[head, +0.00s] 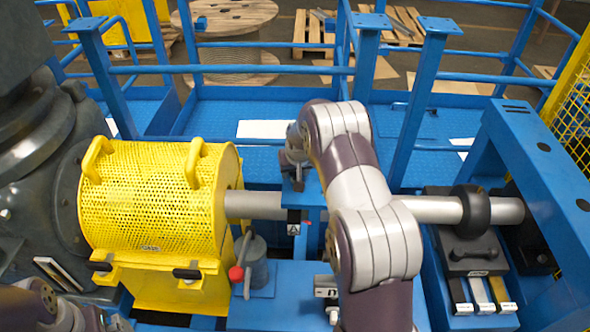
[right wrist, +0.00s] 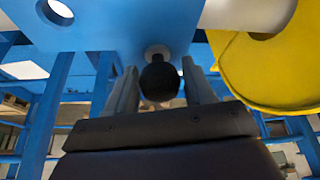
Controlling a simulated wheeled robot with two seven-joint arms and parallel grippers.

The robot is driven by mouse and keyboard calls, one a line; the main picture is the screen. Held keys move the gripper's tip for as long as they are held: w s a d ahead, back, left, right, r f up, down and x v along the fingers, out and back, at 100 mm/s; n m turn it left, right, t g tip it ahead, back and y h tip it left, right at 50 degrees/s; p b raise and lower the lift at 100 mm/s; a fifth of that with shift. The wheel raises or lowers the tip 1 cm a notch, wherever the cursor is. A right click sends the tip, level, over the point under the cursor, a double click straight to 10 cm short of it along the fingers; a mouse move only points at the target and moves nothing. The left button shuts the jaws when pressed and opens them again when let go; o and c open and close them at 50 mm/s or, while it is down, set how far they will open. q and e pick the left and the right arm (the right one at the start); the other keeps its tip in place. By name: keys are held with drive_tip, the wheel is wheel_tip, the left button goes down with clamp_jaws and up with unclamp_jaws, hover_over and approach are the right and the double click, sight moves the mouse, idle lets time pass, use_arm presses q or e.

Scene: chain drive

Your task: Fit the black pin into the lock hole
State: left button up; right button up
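In the right wrist view, the black pin (right wrist: 159,80) shows as a round black knob between the two fingers of my right gripper (right wrist: 160,78). The fingers lie close along both sides of the knob. Just beyond it is a pale ring (right wrist: 157,52) on the blue plate (right wrist: 120,30), which looks like the rim of the lock hole. The knob covers part of the ring, so I cannot tell how deep the pin sits. In the head view, my right gripper (head: 296,165) is beyond the shaft, and the pin is hidden. My left gripper is not in view.
The yellow perforated guard (head: 155,200) stands left of my right gripper. A grey shaft (head: 253,205) runs from it behind my right arm to a black collar (head: 472,211). Blue rails (head: 230,70) close off the back.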

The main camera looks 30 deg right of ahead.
drive_tip(key=shift+o, duration=1)
drive_tip(key=shift+r, duration=0.1)
drive_tip(key=b+v, duration=0.2)
drive_tip(key=v, duration=1)
drive_tip(key=shift+s+r, duration=0.15)
drive_tip(key=shift+r, duration=0.15)
